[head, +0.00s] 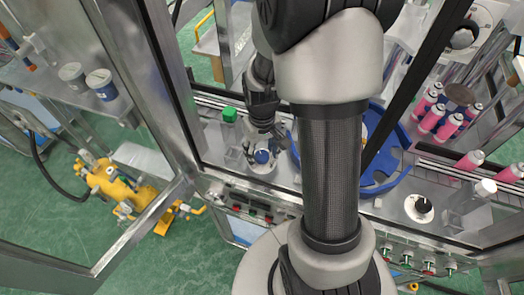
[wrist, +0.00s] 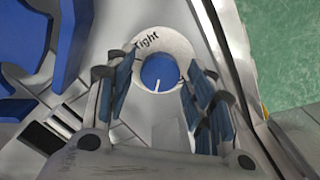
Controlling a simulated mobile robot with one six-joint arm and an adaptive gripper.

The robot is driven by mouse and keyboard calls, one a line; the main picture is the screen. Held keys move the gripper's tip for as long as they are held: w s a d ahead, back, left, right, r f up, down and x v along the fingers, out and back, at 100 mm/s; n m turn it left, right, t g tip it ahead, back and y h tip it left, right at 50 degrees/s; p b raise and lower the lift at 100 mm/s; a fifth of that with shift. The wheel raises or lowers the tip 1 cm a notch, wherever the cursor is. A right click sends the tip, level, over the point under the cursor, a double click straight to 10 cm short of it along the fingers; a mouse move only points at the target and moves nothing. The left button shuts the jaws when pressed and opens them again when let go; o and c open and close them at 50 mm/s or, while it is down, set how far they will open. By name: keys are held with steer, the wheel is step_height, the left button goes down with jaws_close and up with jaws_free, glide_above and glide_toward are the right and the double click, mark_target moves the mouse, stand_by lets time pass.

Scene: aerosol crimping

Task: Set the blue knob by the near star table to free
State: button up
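The blue knob (wrist: 158,72) sits on a round white dial plate (wrist: 178,41) in the wrist view. Its white pointer line points down in that picture, towards my gripper. The word "Tight" is printed at the plate's upper left; no "free" mark is visible. My gripper (wrist: 161,80) is open, with one blue-padded finger on each side of the knob and gaps between. In the head view the blue knob (head: 262,156) shows just below my gripper (head: 265,138). The blue star table (head: 400,160) stands to the right, partly hidden by my arm.
A green-topped block (head: 229,115) stands left of the knob. A black knob on a white dial (head: 424,205) and several pink cans (head: 432,117) are at the right. A metal frame post (head: 165,85) rises at the left. A row of buttons (head: 250,209) lines the front edge.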

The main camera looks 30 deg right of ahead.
mark_target(262, 155)
stand_by(0.3)
step_height(262, 155, up, 12)
stand_by(0.5)
stand_by(1.3)
